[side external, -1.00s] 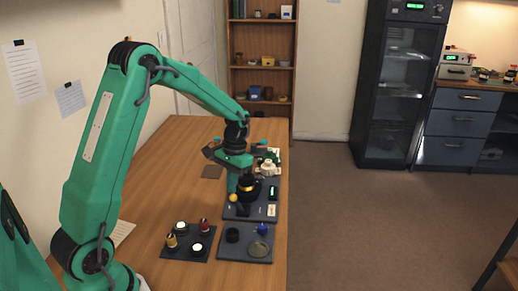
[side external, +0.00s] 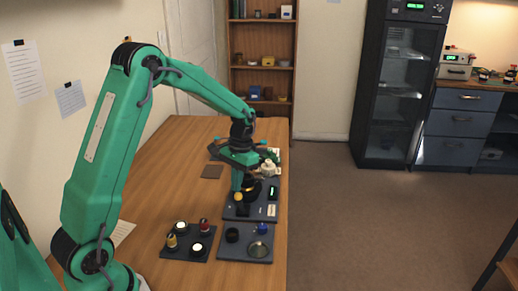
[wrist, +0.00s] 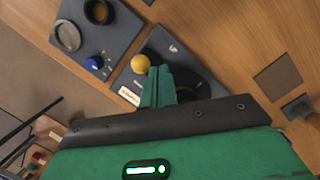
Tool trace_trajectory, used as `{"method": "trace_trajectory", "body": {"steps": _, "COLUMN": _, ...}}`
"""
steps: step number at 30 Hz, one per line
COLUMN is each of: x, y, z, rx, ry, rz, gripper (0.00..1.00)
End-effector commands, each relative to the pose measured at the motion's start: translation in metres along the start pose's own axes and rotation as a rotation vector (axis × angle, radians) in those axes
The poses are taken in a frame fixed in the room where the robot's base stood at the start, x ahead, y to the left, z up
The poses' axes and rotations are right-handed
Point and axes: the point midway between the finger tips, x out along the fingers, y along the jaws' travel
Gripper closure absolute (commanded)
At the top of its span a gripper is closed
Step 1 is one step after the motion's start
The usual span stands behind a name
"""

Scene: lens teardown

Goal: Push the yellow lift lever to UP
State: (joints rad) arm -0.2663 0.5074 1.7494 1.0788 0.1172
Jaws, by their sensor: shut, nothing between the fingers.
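The yellow ball knob of the lift lever (side external: 238,197) is at the left edge of a dark panel (side external: 236,212). In the wrist view the yellow knob (wrist: 141,64) lies just beyond and left of my fingertips. My gripper (side external: 237,187) is shut and empty, pointing down right at the knob. It also shows in the wrist view (wrist: 160,70). The fingers look touching or very close to the knob; I cannot tell which. The lever's shaft is hidden, and I cannot read an UP mark.
A nearer panel carries a blue knob (side external: 262,229), a black ring (side external: 232,235) and a round glass disc (side external: 258,249). Left of it a dark plate (side external: 188,253) holds several coloured buttons. A brown square mat (side external: 212,171) lies on the table.

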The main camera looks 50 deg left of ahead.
Motion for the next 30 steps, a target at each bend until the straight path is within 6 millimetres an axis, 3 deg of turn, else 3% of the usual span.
{"method": "trace_trajectory", "body": {"steps": 15, "x": -0.060, "y": -0.001, "z": -0.001, "rx": -0.001, "ry": 0.009, "rz": -0.001, "gripper": 1.00}}
{"method": "trace_trajectory", "body": {"steps": 30, "x": -0.067, "y": 0.000, "z": -0.007, "rx": -0.087, "ry": -0.003, "rz": 0.000, "gripper": 1.00}}
